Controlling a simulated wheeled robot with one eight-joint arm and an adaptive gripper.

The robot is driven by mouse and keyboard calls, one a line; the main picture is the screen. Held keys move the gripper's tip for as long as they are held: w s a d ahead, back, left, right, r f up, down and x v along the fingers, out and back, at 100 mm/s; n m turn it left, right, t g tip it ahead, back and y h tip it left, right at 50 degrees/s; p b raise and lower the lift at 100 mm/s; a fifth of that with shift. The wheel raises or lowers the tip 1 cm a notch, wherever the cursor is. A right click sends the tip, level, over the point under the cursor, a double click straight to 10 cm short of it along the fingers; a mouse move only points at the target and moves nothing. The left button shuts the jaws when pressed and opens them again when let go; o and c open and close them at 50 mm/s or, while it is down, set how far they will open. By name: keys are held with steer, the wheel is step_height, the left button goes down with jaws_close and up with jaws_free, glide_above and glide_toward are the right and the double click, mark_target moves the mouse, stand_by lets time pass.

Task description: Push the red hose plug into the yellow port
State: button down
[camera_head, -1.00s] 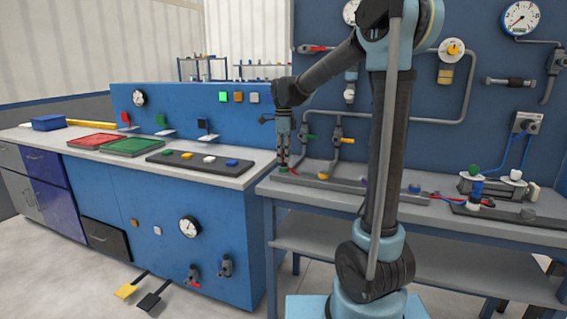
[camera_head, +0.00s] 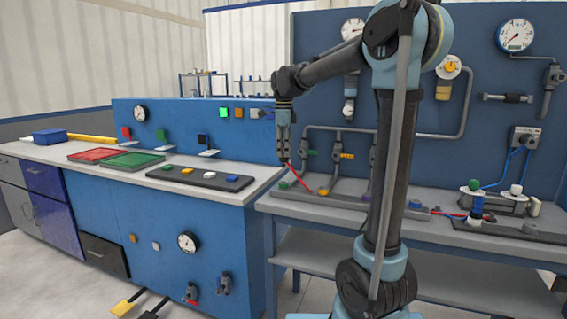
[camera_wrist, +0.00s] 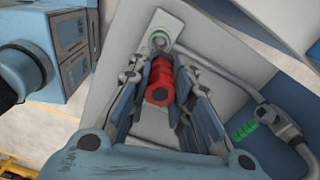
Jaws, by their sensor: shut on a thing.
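My gripper (camera_head: 284,158) is above the left end of the grey rail on the right-hand bench, pointing down. It is shut on the red hose plug, whose red ribbed body (camera_wrist: 160,82) shows between the fingers in the wrist view. In the head view a thin red length (camera_head: 301,179) slants from the fingertips down right toward the rail. The yellow port (camera_head: 323,191) is a small spot on the rail, right of the gripper and apart from the fingers. A green-ringed port (camera_wrist: 159,40) lies just beyond the plug in the wrist view; I cannot identify the yellow port there.
Grey pipes with a green-handled valve (camera_head: 311,153) and a yellow-handled valve (camera_head: 345,155) stand close behind the rail. A blue port (camera_head: 415,204) is farther right. My arm column hides part of the bench.

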steer(key=shift+r, duration=0.8)
steer(key=shift+r, duration=4)
